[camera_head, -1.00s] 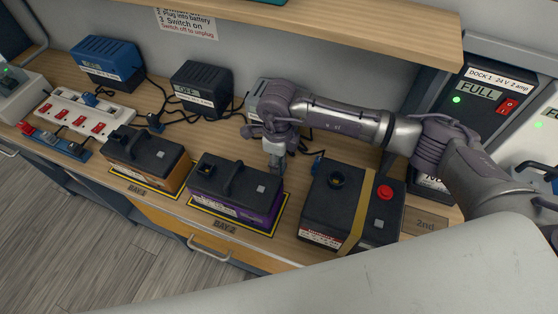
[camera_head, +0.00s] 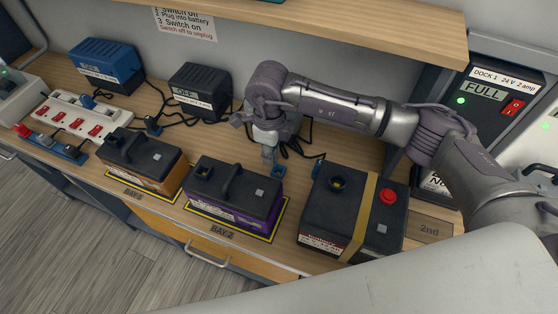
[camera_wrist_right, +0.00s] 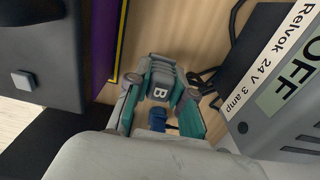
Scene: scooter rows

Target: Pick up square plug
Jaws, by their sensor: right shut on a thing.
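My right gripper (camera_head: 268,154) is low over the bench, behind the purple battery in bay 2. In the right wrist view its teal fingers (camera_wrist_right: 160,92) are closed in around a grey part marked "B". A blue plug (camera_wrist_right: 157,120) shows between them, and also at the fingertips in the head view (camera_head: 278,172). The outline of its end is too small to tell. Another blue plug (camera_head: 317,167) stands behind the black battery with the yellow strap. My left gripper is not in view.
The purple battery (camera_head: 232,192), orange battery (camera_head: 143,162) and strapped battery (camera_head: 336,215) line the front. Blue (camera_head: 104,62) and black (camera_head: 200,90) chargers and loose black cables lie behind. A grey charger reading "OFF" (camera_wrist_right: 285,95) is close beside my gripper. A shelf (camera_head: 330,28) hangs above.

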